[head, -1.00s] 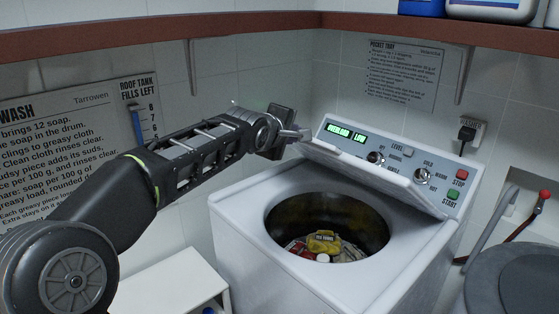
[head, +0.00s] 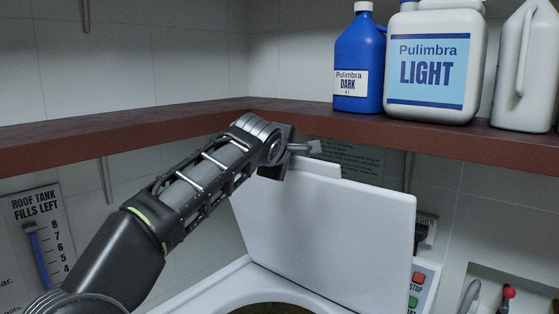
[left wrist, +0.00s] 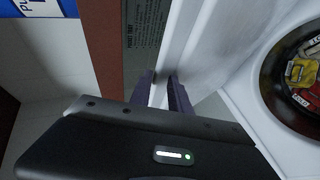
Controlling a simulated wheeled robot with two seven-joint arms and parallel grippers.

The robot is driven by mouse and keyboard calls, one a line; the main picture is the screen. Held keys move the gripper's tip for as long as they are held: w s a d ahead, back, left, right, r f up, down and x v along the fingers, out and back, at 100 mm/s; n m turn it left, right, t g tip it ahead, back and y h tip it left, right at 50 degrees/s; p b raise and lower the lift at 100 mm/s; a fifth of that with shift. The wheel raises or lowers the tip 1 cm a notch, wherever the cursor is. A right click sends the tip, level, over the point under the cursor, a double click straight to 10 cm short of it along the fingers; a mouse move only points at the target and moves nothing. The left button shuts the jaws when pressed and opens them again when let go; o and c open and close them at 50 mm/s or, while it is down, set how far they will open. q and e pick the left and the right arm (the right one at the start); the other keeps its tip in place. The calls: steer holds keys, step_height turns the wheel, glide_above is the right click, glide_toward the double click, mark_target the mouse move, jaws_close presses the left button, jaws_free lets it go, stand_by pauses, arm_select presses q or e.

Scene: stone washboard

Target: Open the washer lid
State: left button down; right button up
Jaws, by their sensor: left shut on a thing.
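The white washer lid (head: 330,220) stands raised and steeply tilted in the head view, hiding most of the control panel. My left gripper (head: 312,149) is at the lid's upper left edge. In the left wrist view its two fingers (left wrist: 162,90) are shut on the lid's edge (left wrist: 178,45). The washer's top (head: 215,285) shows below the lid. The drum opening (head: 275,308) shows only at the bottom of the head view, and its contents (left wrist: 302,70) show at the right of the left wrist view. My right gripper is not in view.
A brown shelf (head: 440,140) runs along the walls just behind and above the lid. It carries a blue bottle (head: 360,55), a white Pulimbra Light jug (head: 435,60) and another white jug (head: 527,70). A tank gauge sign (head: 38,235) is at the left.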

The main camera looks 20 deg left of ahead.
arm_select(q)
steer(key=shift+w+d+r, duration=0.2)
steer(key=shift+w+r, duration=0.15)
steer(key=shift+w, duration=0.15)
steer(key=c, duration=1.5)
jaws_free()
steer(key=shift+s, duration=0.1)
steer(key=b+v, duration=0.3)
steer(key=v, duration=0.4)
steer(key=shift+s+d, duration=0.1)
steer(key=shift+s, duration=0.25)
